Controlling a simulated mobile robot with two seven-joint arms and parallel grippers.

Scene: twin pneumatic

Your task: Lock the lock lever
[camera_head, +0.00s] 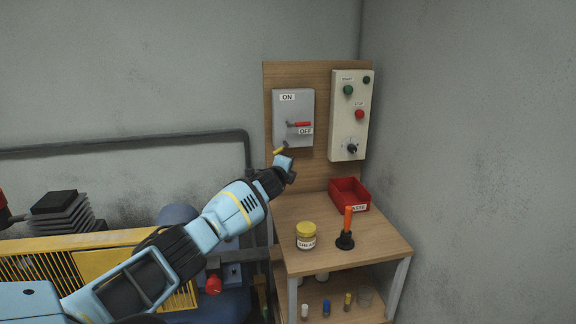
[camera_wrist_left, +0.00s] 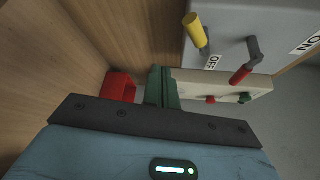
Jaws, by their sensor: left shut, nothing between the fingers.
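The grey switch box (camera_head: 292,106) hangs on a wooden back board, with ON and OFF labels. Its red-handled lever (camera_head: 300,124) points right, by OFF; the red handle also shows in the left wrist view (camera_wrist_left: 240,75). The small yellow-handled lever (camera_head: 279,151), which looks like the lock lever, sits at the box's lower edge. It also shows at the top of the left wrist view (camera_wrist_left: 195,31). My left gripper (camera_head: 284,163) is just below the yellow handle in the head view. Its green fingers (camera_wrist_left: 163,72) are shut and empty, apart from the handle. My right gripper is not in view.
A control panel (camera_head: 346,120) with green and red buttons is right of the box. Below, a wooden table (camera_head: 370,245) holds a red tray (camera_head: 348,195), a jar (camera_head: 306,236) and an orange-handled plunger (camera_head: 347,225). A yellow-and-blue machine (camera_head: 110,240) stands at left.

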